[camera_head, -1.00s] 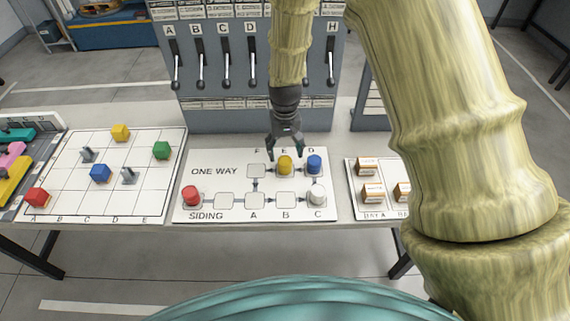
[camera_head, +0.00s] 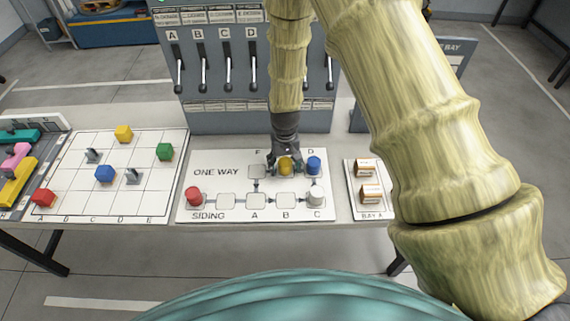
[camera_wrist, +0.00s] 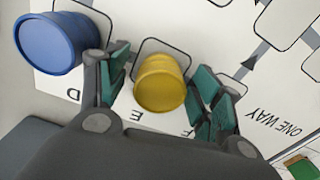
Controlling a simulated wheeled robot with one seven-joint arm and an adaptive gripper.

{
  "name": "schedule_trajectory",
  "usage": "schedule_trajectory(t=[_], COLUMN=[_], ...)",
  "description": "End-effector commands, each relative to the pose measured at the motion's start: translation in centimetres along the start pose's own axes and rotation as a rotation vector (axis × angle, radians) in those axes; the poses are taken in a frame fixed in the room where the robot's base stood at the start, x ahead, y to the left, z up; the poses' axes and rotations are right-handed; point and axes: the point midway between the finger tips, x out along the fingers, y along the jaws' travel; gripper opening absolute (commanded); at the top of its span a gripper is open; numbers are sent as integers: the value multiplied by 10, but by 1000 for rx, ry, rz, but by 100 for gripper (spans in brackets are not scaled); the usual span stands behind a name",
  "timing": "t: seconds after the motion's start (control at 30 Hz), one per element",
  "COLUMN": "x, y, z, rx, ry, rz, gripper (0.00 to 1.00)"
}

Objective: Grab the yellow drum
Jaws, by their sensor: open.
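The yellow drum (camera_head: 286,167) stands upright on square E of the white siding board (camera_head: 205,158). My gripper (camera_head: 285,168) is lowered over it from behind. In the wrist view the yellow drum (camera_wrist: 160,84) lies between the two green-padded fingers of my gripper (camera_wrist: 160,92), with a gap visible on each side. The fingers are open and straddle the drum. The blue drum (camera_head: 314,165) stands close beside it on square D; in the wrist view this blue drum (camera_wrist: 55,42) is just outside one finger.
A red drum (camera_head: 193,197) and a white drum (camera_head: 316,196) stand on the board's front row. A grid board (camera_head: 60,165) with coloured blocks lies at left. A lever panel (camera_head: 225,119) rises behind. Small labelled boxes (camera_head: 368,168) sit at right.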

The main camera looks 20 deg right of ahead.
Motion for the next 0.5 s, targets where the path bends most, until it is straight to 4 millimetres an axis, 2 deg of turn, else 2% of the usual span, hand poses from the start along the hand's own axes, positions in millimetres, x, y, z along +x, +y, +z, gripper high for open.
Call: schedule_trajectory(t=[0.33,0.37,0.5], x=[5,5,5], y=[0,0,0], z=[0,0,0], rx=[0,0,0], ry=[1,1,0], rz=[0,0,0], gripper=[66,64,38])
